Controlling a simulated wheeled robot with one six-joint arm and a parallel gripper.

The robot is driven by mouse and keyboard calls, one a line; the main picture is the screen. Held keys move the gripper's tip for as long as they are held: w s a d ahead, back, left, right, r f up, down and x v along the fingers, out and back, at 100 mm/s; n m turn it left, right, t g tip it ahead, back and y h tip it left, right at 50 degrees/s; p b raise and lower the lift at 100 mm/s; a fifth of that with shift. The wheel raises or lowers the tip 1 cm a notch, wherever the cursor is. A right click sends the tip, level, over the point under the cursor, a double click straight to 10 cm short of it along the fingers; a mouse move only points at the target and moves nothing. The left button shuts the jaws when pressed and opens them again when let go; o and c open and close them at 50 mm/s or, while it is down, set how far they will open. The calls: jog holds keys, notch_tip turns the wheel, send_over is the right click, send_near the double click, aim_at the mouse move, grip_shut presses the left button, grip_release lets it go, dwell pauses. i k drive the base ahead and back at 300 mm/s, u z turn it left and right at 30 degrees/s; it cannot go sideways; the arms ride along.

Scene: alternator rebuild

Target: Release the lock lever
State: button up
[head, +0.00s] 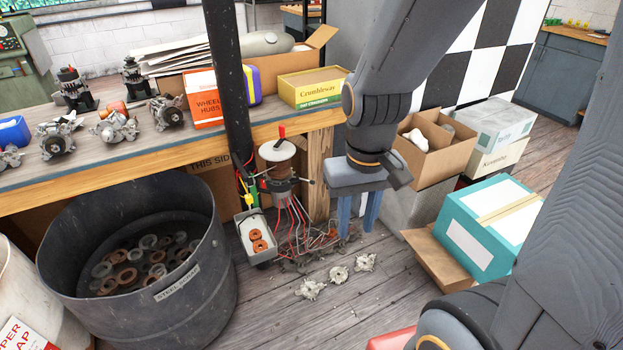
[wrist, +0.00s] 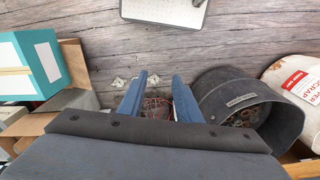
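My gripper (head: 358,222) points down to the right of the wooden bench leg, its two blue fingers apart with nothing between them. It also shows open in the wrist view (wrist: 159,88). To its left, a fixture with a pale round top and a copper-brown body (head: 279,165) stands by the dark post. A small red-tipped handle (head: 282,131) stands upright on its top, and thin black-tipped rods stick out at its side. I cannot tell which of these is the lock lever. In the wrist view the fixture is not clearly visible; red wires (wrist: 157,108) show between the fingers.
A steel scrap drum (head: 218,255) stands left of the fixture. A small tray with copper rings (head: 246,240) hangs near the post. Tangled wires (head: 300,225) and metal castings (head: 338,273) lie on the floor. Boxes (head: 490,232) stand at right, beyond my gripper.

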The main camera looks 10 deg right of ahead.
aim_at(313, 182)
jog(key=z, duration=1.25)
jog(key=k, duration=0.35)
jog(key=u, duration=1.1)
